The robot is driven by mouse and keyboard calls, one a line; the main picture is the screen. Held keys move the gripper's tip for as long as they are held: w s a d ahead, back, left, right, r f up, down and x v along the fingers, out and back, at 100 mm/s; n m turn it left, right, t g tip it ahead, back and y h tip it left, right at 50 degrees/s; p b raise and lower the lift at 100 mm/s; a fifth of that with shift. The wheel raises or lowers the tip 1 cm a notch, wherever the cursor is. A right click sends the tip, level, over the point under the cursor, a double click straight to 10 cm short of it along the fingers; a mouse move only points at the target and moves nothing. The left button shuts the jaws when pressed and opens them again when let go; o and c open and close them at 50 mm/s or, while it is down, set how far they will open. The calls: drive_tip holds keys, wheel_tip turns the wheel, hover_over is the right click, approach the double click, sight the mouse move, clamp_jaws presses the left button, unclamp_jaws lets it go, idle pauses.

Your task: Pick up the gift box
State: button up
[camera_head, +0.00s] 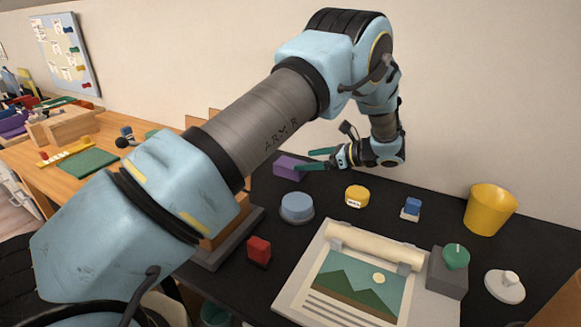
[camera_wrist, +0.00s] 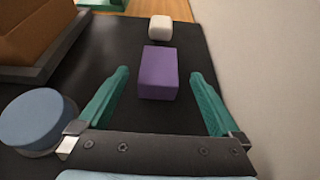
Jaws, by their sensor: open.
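A purple box (camera_head: 287,167), the likeliest gift box though no ribbon or label shows, sits on the black desk top in the head view. It also shows in the wrist view (camera_wrist: 158,75), upright and ahead between the two green fingers. My gripper (camera_head: 306,159) is open, with its teal fingers pointing left toward the box. In the wrist view, my gripper (camera_wrist: 159,74) has a clear gap on each side of the box. No contact shows. The box's underside and far side are hidden.
A blue round tin (camera_head: 297,207) stands near my gripper. A white block (camera_wrist: 160,27) lies beyond the box. A yellow tin (camera_head: 357,196), red block (camera_head: 259,250), yellow bucket (camera_head: 490,209) and poster (camera_head: 360,283) share the desk. The wall is close on the right.

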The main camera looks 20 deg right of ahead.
sight(292, 163)
drive_tip(key=shift+p+x, duration=1.05)
drive_tip(key=shift+x, duration=1.4)
drive_tip(key=shift+f, duration=0.15)
drive_tip(key=c, duration=1.4)
